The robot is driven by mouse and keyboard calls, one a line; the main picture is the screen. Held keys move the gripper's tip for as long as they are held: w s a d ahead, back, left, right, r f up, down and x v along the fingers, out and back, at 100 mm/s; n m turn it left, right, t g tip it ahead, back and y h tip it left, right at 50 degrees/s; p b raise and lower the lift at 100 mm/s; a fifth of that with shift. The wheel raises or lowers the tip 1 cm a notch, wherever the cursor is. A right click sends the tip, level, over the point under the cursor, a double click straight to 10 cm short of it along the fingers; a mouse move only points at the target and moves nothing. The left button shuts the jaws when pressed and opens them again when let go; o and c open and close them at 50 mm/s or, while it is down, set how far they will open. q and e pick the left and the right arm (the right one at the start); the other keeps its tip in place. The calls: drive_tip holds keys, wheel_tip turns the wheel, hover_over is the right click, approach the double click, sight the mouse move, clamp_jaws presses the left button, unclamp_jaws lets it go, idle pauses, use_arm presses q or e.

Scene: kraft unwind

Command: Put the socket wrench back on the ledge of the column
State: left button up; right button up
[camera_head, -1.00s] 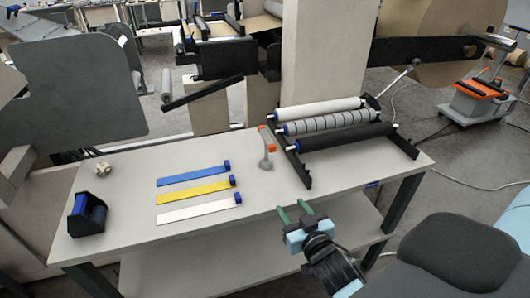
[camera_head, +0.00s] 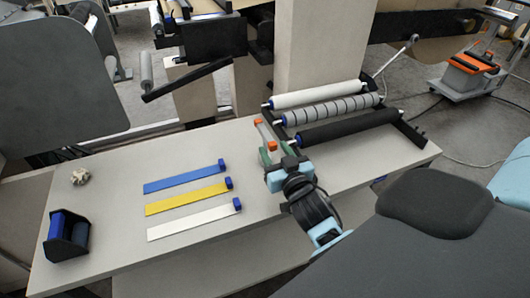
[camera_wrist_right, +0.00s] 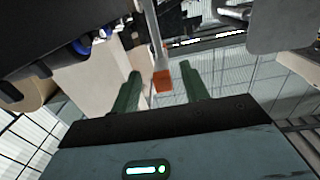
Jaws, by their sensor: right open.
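The socket wrench (camera_head: 266,134), a grey bar with orange at its ends, is at the left end of the roller rack. My right gripper (camera_head: 277,153) is open, with its green fingertips at the wrench's near end. In the right wrist view, the wrench's orange end (camera_wrist_right: 162,81) shows between the two spread green fingers (camera_wrist_right: 162,90), with a clear gap to each. Whether the gripper touches the wrench cannot be told. A large beige column (camera_head: 325,45) rises behind the rack; I cannot make out its ledge. My left gripper is not in view.
The table (camera_head: 120,195) holds blue (camera_head: 183,180), yellow (camera_head: 185,199) and white (camera_head: 190,220) strips, a black dispenser (camera_head: 67,235) and a small beige knobbly object (camera_head: 80,176). The rack's black roller (camera_head: 350,128) is close right of my gripper.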

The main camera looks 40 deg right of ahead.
sight(267, 139)
drive_tip(key=x, duration=0.5)
drive_tip(key=shift+w+a+r+p, duration=0.1)
drive_tip(key=shift+w+r+p, duration=0.15)
drive_tip(key=shift+r+p, duration=0.1)
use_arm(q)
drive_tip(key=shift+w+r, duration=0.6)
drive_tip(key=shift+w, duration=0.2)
use_arm(e)
drive_tip(key=shift+f, duration=0.1)
drive_tip(key=c, duration=0.9)
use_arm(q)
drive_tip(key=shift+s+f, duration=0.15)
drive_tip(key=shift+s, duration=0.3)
use_arm(e)
clamp_jaws()
